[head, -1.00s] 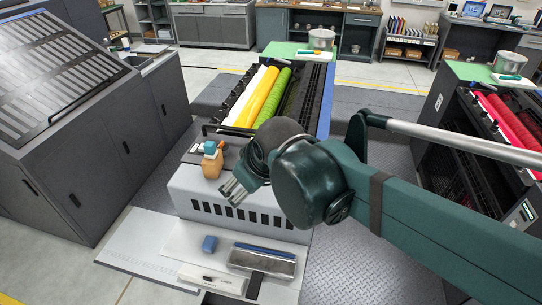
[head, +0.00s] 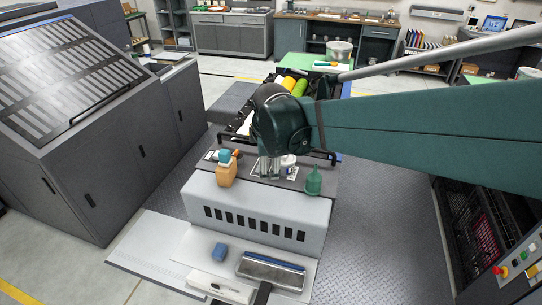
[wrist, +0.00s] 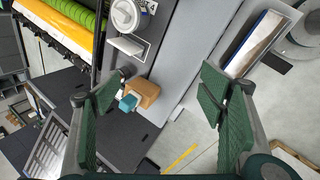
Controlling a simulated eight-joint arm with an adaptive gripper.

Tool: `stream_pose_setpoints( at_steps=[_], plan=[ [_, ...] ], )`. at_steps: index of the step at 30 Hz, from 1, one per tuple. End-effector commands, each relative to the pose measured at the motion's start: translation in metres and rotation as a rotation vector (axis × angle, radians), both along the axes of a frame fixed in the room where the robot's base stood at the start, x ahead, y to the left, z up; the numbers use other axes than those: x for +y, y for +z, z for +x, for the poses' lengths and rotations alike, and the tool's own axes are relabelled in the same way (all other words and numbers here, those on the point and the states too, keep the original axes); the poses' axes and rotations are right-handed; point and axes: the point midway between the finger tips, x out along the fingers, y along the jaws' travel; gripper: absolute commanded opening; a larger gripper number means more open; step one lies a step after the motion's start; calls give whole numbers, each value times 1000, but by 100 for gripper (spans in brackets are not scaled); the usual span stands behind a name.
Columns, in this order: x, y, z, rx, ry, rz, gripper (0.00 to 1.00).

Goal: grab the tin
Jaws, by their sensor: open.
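A small white round tin (head: 288,161) stands on the dark shelf behind the light grey housing, partly hidden by my gripper in the head view. In the wrist view the white tin (wrist: 124,15) shows near the top edge, beyond the fingers and left of centre. My gripper (head: 270,170) points down just left of the tin in the head view. In the wrist view my gripper (wrist: 160,97) has its two green finger pads wide apart, with nothing held between them.
The press rollers (head: 292,86) lie behind.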

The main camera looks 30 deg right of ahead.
Motion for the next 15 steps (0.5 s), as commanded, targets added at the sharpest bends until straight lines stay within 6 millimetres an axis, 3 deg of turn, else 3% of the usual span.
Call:
stream_pose_setpoints(
  at_steps=[15],
  plan=[
    [-57, -35, 68, 174, 388, -232, 69]
  ],
)
